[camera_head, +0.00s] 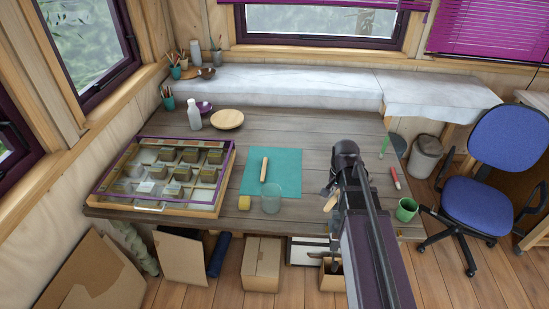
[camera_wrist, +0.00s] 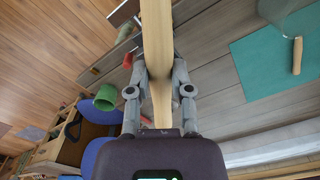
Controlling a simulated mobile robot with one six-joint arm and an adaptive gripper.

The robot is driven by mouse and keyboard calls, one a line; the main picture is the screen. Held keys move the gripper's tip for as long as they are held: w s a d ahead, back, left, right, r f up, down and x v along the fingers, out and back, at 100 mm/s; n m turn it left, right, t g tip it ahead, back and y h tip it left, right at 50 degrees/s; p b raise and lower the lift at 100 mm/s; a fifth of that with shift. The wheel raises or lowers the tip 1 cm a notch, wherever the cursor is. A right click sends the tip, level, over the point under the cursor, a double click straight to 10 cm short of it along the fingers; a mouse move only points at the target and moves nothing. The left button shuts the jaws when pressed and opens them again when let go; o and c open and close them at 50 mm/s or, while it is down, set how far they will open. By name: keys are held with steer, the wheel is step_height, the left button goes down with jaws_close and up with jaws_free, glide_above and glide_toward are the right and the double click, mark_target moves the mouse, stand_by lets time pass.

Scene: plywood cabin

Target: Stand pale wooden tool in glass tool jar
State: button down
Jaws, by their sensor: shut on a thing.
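My gripper (camera_wrist: 158,78) is shut on a pale wooden tool (camera_wrist: 157,35), which runs lengthwise between the fingers in the wrist view. In the head view my arm hides most of the gripper, and a short pale piece of the held tool (camera_head: 331,203) shows left of the arm, above the table. The glass tool jar (camera_head: 271,199) stands upright on the table, left of the gripper and apart from it. It is clear and looks empty. What seems to be its edge shows at the top of the wrist view (camera_wrist: 278,8).
A teal mat (camera_head: 287,178) bears another wooden piece (camera_head: 264,169). A yellow block (camera_head: 244,203) is beside the jar. A compartment case (camera_head: 215,190) fills the table's left. A green cup (camera_head: 406,209) and red-handled tool (camera_head: 395,178) are on the right. A blue chair (camera_head: 500,165) stands beyond.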

steer(key=w+a+f+m+g+y+b, duration=0.2)
steer(key=w+a+m+y+b, duration=0.15)
steer(key=a, duration=0.25)
steer(key=w+a+f+m+g+y+b, duration=0.1)
steer(key=w+a+f+m+y+b, duration=0.1)
steer(key=w+a+f+y+b, duration=0.3)
steer(key=w+a+r+m+t+y+b, duration=0.2)
steer(key=w+a+r+m+y+b, duration=0.3)
steer(key=w+a+r+y+b, duration=0.2)
steer(key=shift+w+a+r+m+t+y+b, duration=0.35)
steer(key=shift+w+a+y+b, duration=0.2)
steer(key=shift+a+y+b, duration=0.9)
steer(key=shift+a, duration=0.1)
steer(key=shift+f, duration=0.15)
step_height(320, 180, down, 14)
steer(key=b, duration=1.3)
steer(key=shift+r+b, duration=0.2)
steer(key=shift+b, duration=0.1)
